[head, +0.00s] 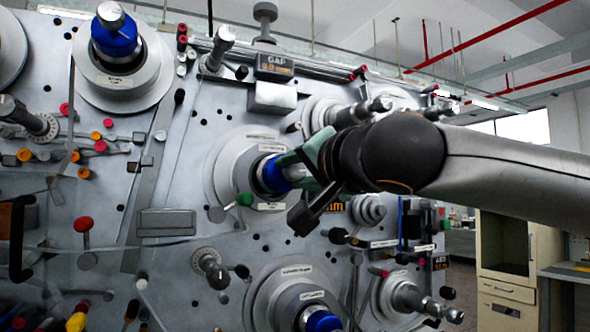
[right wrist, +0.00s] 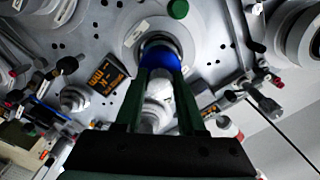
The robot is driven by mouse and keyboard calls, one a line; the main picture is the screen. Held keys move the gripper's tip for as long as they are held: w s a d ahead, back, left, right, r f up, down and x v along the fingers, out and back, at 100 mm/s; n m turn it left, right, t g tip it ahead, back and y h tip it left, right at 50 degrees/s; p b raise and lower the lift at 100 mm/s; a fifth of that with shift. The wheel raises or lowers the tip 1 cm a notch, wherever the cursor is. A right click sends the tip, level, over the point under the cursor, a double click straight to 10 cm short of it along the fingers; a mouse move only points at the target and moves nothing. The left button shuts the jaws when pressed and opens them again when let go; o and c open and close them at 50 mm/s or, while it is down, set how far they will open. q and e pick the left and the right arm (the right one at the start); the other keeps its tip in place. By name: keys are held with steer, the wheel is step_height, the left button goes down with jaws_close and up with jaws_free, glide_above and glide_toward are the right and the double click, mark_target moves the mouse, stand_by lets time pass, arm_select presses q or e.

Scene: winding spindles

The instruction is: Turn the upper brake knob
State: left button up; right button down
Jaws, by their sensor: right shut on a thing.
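My right gripper (head: 292,168) reaches in from the right to the spindle in the middle of the grey machine panel. Its green fingers are shut on the pale silver knob in front of a blue collar (head: 268,174). In the right wrist view, the fingers (right wrist: 162,82) lie on both sides of the pale knob (right wrist: 157,105), with the blue collar (right wrist: 160,60) just beyond. The fingers and wrist hide much of the knob in the head view. Its label is too small to read. My left gripper is not in view.
Another blue-collared spindle (head: 116,40) stands at the upper left, and one (head: 321,320) at the bottom. A green-tipped lever (head: 244,199) sits close left of my gripper. A display box (head: 273,67) is above. A cabinet (head: 506,270) stands at the right.

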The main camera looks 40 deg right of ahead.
stand_by(0.4)
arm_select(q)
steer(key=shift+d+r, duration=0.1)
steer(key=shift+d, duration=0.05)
arm_select(e)
steer(key=c, duration=0.5)
jaws_free()
arm_select(q)
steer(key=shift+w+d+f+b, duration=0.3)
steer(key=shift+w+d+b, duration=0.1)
steer(key=shift+b, duration=0.35)
arm_select(e)
steer(key=v, duration=1.2)
steer(key=shift+s, duration=0.25)
